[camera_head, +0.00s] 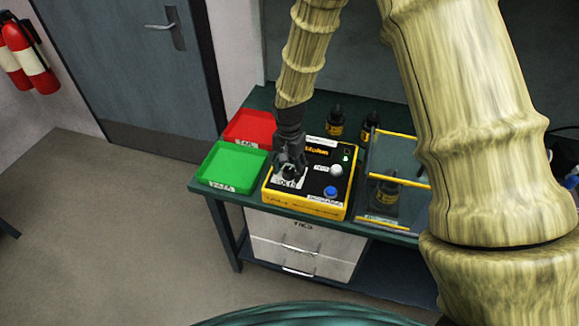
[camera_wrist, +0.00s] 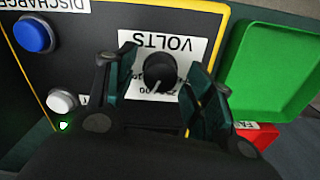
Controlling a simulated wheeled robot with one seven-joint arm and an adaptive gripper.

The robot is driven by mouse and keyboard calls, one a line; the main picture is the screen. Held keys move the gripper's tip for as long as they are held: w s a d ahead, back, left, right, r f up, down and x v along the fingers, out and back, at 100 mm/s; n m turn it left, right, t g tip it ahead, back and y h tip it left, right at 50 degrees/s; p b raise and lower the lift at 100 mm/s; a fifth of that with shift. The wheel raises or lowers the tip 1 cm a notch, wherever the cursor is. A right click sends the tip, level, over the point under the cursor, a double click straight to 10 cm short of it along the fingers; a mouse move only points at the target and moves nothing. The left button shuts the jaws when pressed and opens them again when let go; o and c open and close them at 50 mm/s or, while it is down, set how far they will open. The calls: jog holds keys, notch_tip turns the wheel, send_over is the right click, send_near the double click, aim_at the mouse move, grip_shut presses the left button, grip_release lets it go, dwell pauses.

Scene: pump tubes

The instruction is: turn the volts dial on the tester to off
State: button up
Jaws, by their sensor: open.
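The tester (camera_head: 300,205) is a yellow-edged box with a black top on the green bench. Its black volts dial (camera_wrist: 159,69) sits on a white VOLTS label (camera_wrist: 188,44), upside down in the wrist view. The dial's white pointer line points down in that view, towards partly hidden print; I cannot read the OFF mark. My gripper (camera_wrist: 160,66) is open, with one finger on each side of the dial. Small gaps seem to show between fingers and dial; contact is unclear. In the head view, my gripper (camera_head: 290,170) is over the tester's front left and largely hides the dial.
A blue DISCHARGE button (camera_wrist: 32,34) and a white knob (camera_wrist: 61,101) are on the same panel. A green tray (camera_head: 232,164) and a red tray (camera_head: 250,128) stand left of the tester. Dark bottles (camera_head: 335,124) stand behind; a clear yellow-edged case (camera_head: 398,180) is at right.

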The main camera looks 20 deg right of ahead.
jog(key=c, duration=1)
jog(key=shift+n, duration=0.3)
jog(key=n, duration=0.3)
jog(key=shift+n+p, duration=0.3)
jog(key=n, duration=0.4)
jog(key=shift+p, duration=0.3)
jog(key=n, duration=0.5)
jog(key=shift+w+p, duration=0.1)
jog(key=shift+p, duration=0.2)
jog(key=n, duration=0.4)
jog(key=shift+n+p, duration=0.3)
